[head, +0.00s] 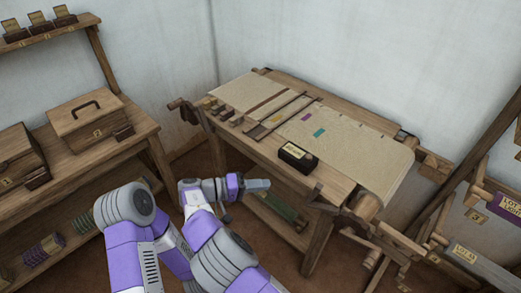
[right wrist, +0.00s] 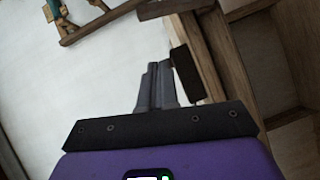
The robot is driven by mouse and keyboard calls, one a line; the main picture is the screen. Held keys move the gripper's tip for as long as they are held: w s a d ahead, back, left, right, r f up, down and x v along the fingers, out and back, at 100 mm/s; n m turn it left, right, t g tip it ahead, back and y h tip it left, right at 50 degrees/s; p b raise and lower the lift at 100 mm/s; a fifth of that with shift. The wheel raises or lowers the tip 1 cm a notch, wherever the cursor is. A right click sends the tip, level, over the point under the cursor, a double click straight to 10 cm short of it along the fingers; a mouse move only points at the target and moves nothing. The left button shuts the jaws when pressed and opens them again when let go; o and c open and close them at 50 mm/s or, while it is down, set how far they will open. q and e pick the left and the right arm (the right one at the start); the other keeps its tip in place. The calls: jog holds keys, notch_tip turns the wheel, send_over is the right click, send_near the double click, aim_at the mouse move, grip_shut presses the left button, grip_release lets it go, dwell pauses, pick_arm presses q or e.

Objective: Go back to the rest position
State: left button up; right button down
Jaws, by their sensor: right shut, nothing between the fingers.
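My right gripper (head: 258,185) is shut and empty. In the head view it appears just left of and below the small black box with a pale label (head: 297,157) on the loom's front edge. In the right wrist view its fingers (right wrist: 157,85) lie together, and a dark block (right wrist: 187,73) shows close beside them in the picture; I cannot tell whether they touch. The handloom (head: 345,150) bears pale cloth with small purple and teal patches. My left gripper does not show.
A wooden bench (head: 75,165) at the left holds two wooden boxes, one with a handle (head: 95,118). A shelf (head: 50,30) with small labelled items is above. Wooden beams (head: 390,245) and labelled bins (head: 480,262) stand at the right. Brown floor shows between bench and loom.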

jog(key=s+d+f+n+g+y+p, duration=0.1)
jog(key=s+d+f+g+y, duration=0.15)
jog(key=d+f, duration=0.4)
jog(key=s+d+f+n+g+y, duration=0.1)
jog(key=s+d+f+g+y, duration=0.2)
jog(key=f, duration=0.6)
jog(key=s+d+f+n+g+y+p, duration=0.15)
jog(key=d+f+y, duration=0.25)
jog(key=f, duration=0.4)
jog(key=s+a+f+m+y, duration=0.1)
jog(key=s+f+y, duration=0.2)
jog(key=s, duration=0.3)
jog(key=s+f+m+y, duration=0.2)
jog(key=s+f+y, duration=0.1)
jog(key=s, duration=0.2)
jog(key=s+a+r+m+t+y+p, duration=0.1)
jog(key=s+a+r+m+t+y, duration=0.1)
jog(key=s, duration=0.4)
jog(key=shift+r+m+t+y+p, duration=0.4)
jog(key=shift+r+m+t+y, duration=0.2)
jog(key=shift+r+m+y, duration=0.45)
jog(key=shift+s, duration=0.1)
